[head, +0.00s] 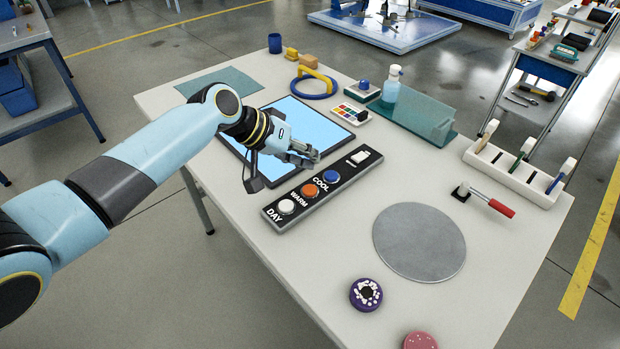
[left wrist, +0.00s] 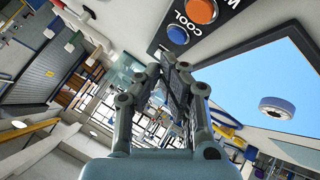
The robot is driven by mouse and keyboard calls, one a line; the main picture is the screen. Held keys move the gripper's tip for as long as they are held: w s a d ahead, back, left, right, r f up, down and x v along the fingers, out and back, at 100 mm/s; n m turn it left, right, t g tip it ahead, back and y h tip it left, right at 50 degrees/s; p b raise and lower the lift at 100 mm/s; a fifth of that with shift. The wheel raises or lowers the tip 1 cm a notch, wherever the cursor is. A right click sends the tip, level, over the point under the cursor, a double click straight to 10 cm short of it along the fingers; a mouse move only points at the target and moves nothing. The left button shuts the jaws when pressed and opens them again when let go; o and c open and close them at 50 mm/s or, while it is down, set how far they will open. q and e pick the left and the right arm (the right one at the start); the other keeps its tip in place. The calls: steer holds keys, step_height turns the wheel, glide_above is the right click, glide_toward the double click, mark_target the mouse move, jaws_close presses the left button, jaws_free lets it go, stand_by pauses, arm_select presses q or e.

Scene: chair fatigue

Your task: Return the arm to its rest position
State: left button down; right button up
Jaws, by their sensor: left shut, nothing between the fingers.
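My left arm (head: 150,150) reaches in from the left over the table. My left gripper (head: 302,155) is shut and empty, just above the table between the tablet and the button panel. It also shows in the left wrist view (left wrist: 170,65), with its fingers together. The black button panel (head: 334,178) has a white DAY button (head: 287,206), an orange WARM button (head: 310,190), a blue COOL button (head: 331,176) and a white switch (head: 361,156). The tablet (head: 305,118) with a light blue screen lies partly under the gripper. My right gripper is not in view.
On the white table (head: 340,262) are a grey disc (head: 419,242), a red-handled tool (head: 488,202), a brush rack (head: 512,177), a spray bottle (head: 391,86), a paint palette (head: 351,114), a blue ring (head: 314,87) and a blue cup (head: 275,43). Purple (head: 366,294) and pink (head: 420,341) round items lie near the front.

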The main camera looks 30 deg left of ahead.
arm_select(q)
steer(key=shift+r, duration=0.4)
steer(key=shift+s, duration=0.15)
